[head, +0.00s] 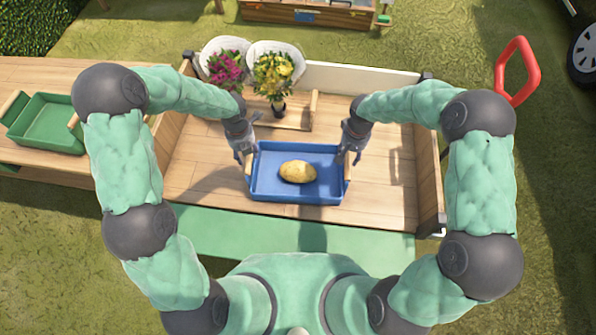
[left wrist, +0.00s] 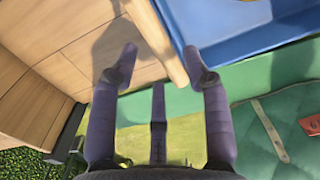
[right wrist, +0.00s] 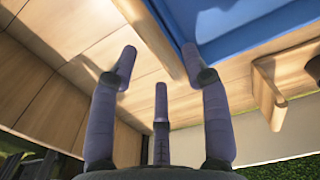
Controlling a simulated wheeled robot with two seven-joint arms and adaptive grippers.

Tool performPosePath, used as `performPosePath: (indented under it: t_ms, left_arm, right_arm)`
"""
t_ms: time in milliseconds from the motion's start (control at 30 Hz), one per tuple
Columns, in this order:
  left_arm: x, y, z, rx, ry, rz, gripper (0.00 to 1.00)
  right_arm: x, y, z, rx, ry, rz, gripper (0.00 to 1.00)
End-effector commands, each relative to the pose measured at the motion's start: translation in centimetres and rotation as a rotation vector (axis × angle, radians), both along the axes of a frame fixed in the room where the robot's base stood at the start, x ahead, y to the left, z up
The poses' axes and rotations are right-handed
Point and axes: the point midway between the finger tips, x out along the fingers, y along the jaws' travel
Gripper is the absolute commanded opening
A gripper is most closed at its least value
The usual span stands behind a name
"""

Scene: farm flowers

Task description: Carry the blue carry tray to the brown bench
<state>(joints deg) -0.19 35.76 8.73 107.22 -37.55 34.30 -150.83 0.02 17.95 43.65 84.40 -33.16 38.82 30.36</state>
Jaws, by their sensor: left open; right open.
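The blue carry tray (head: 265,187) sits on the wooden cart bed, with a potato (head: 297,172) in it and a wooden handle on each short side. My left gripper (head: 243,153) is at the tray's left end; in the left wrist view its open fingers (left wrist: 160,55) stand either side of the handle bar (left wrist: 156,40). My right gripper (head: 350,152) is at the right end; in the right wrist view its open fingers (right wrist: 158,55) straddle the other handle (right wrist: 150,38). A brown wooden bench (head: 345,18) stands at the far back, partly cut off by the frame.
A green tray (head: 50,125) sits on a wooden table (head: 40,75) at left. The cart has low side walls and a red handle (head: 517,70). Grass surrounds it.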

Motion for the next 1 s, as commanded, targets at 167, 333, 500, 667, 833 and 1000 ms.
performPosePath:
  t_ms: [167,333,500,667,833,1000]
  left_arm:
    - [0.0,0.0,-3.2,0.0,0.002,0.0,0.48]
    - [0.0,0.0,-5.4,0.0,0.002,0.001,0.48]
    - [0.0,0.0,-6.6,-0.001,0.0,0.001,0.48]
    - [0.0,0.0,-6.9,-0.001,-0.001,0.001,0.48]
    - [0.0,0.0,-6.9,-0.001,-0.001,0.001,0.48]
    - [0.0,0.0,-6.9,-0.001,-0.001,0.001,0.14]
  right_arm:
    - [-0.1,0.0,-3.2,0.0,0.004,0.0,0.48]
    - [-0.1,0.0,-5.4,0.0,0.003,-0.001,0.48]
    - [0.0,0.0,-6.6,0.0,0.001,0.0,0.48]
    - [0.0,0.0,-6.9,0.0,0.0,-0.001,0.48]
    - [0.0,0.0,-6.9,0.0,0.0,-0.001,0.48]
    - [0.0,0.0,-6.9,0.0,0.0,0.0,0.14]
